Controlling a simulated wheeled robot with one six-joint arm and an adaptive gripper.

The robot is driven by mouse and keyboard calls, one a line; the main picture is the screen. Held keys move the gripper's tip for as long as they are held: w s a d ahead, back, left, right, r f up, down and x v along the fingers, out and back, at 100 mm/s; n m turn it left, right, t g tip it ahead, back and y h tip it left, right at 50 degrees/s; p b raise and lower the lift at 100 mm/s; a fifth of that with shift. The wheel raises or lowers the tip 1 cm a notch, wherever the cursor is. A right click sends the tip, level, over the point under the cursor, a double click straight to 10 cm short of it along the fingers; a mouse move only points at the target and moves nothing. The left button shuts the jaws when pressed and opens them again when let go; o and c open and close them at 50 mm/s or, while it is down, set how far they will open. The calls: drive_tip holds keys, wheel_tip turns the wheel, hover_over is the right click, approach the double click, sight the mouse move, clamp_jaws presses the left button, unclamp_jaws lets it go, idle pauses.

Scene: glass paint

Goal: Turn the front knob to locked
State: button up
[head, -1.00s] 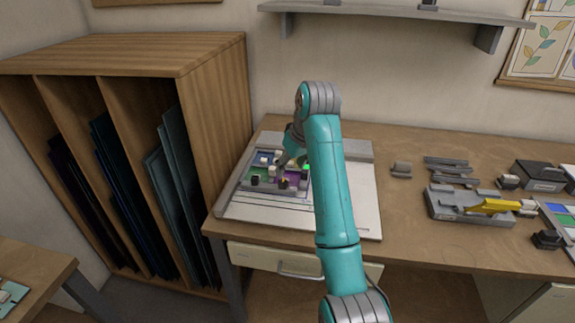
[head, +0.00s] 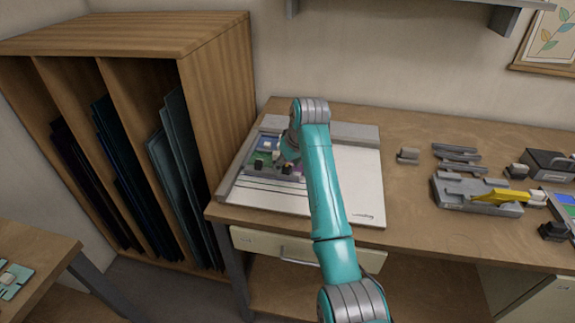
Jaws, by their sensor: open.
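A panel with coloured squares and small fittings (head: 262,157) lies on the white board on the workbench. Two dark knobs stand along its front edge: a left one (head: 259,166) and a right one (head: 287,168). Which way either knob is set is too small to tell. My gripper (head: 286,160) is open and points down over the panel, close above or beside the right dark knob. I cannot tell whether it touches the knob. My arm hides the panel's right part and much of the gripper.
The white board (head: 355,185) is clear right of my arm. A wooden rack (head: 215,110) with upright sheets stands close on the left. Grey tools and a holder with a yellow piece (head: 492,196) lie on the right of the workbench (head: 415,225).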

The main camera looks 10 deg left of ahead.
drive_tip(key=shift+f, duration=0.15)
clamp_jaws()
